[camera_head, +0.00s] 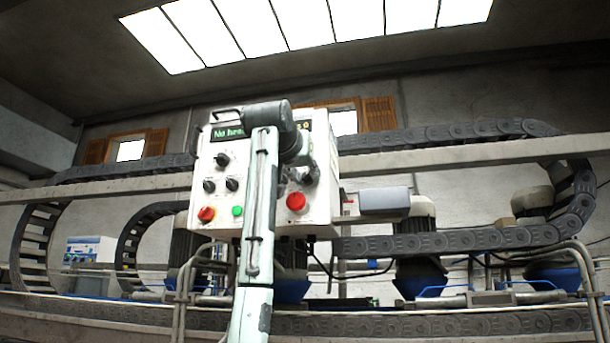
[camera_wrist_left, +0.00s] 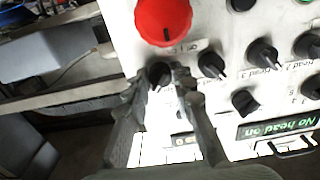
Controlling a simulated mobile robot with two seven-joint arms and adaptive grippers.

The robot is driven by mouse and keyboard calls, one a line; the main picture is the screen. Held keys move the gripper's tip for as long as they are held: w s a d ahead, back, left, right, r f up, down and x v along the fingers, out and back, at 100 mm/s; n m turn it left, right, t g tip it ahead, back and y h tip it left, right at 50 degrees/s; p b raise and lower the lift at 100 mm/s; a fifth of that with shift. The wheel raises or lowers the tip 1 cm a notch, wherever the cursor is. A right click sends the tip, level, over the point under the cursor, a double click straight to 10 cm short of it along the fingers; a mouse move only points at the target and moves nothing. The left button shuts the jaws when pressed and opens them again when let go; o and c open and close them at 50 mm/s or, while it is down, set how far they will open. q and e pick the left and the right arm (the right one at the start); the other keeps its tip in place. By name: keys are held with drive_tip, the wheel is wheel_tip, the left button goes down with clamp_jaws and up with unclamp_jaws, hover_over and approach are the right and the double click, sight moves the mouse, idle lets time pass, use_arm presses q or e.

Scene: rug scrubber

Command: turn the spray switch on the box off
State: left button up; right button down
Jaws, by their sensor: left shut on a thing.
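The white control box (camera_head: 325,160) is mounted on the rail in the middle of the head view. Its panel carries a green-lit screen, several black switches, a green button and red knobs. My left arm crosses in front of the panel and hides its middle. My left gripper (camera_head: 309,176) is at the upper right of the panel, above a large red knob (camera_head: 296,202). In the left wrist view, the fingers of my left gripper (camera_wrist_left: 173,82) are shut on a small black switch (camera_wrist_left: 158,72), close beside the red knob. The switch's label cannot be read.
Other black switches (camera_wrist_left: 211,64) sit in a row close to the held one. A horizontal beam (camera_head: 440,158) and cable chains (camera_head: 470,240) run past the box. A grey block (camera_head: 384,201) juts out at its right.

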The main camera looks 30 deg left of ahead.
use_arm(q)
drive_tip(key=shift+n, duration=0.4)
clamp_jaws()
drive_tip(key=n, duration=0.2)
drive_tip(key=shift+n, duration=0.4)
drive_tip(key=n, duration=0.4)
drive_tip(key=shift+d, duration=0.1)
drive_tip(key=n, duration=0.4)
drive_tip(key=shift+r+n, duration=0.1)
drive_tip(key=shift+n, duration=2.1)
drive_tip(key=o, duration=1)
unclamp_jaws()
drive_tip(key=v, duration=1.2)
